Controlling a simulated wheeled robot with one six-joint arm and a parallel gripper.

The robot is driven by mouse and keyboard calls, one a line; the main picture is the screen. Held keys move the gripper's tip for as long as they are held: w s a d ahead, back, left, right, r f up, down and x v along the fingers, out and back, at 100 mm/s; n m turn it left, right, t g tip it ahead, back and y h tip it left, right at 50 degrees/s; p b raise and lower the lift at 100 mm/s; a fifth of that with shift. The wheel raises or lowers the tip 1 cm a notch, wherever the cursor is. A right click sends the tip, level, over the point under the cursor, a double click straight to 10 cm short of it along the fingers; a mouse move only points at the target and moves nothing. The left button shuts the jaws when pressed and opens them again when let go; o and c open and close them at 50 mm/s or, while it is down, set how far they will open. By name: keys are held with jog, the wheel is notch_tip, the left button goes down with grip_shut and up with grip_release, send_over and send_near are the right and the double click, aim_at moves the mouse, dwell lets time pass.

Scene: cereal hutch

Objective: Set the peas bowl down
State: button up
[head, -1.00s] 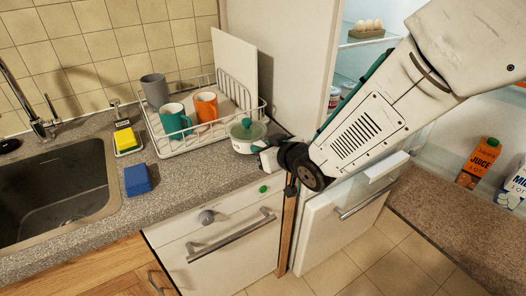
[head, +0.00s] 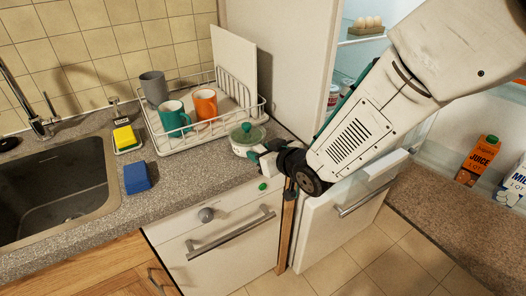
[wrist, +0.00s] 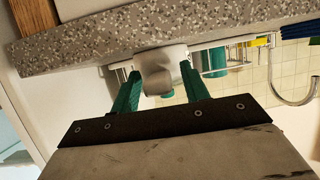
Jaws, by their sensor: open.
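My gripper (head: 257,154) is at the bowl's right side, low near the counter. In the wrist view, which looks upside down, the bowl (wrist: 160,72) lies between the two green fingers of my gripper (wrist: 157,80). The jaws are open, one finger on each side of it. Whether a finger still touches the bowl I cannot tell.
The white wire drying rack (head: 205,139) holds a teal mug (head: 174,118), an orange mug (head: 205,105), a grey mug (head: 154,88) and a white board. The sink (head: 55,185) is at left. The fridge stands open at right.

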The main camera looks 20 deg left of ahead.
jog(key=v, duration=0.7)
jog(key=shift+s+d, duration=0.2)
jog(key=shift+s, duration=0.2)
jog(key=shift+r, duration=0.15)
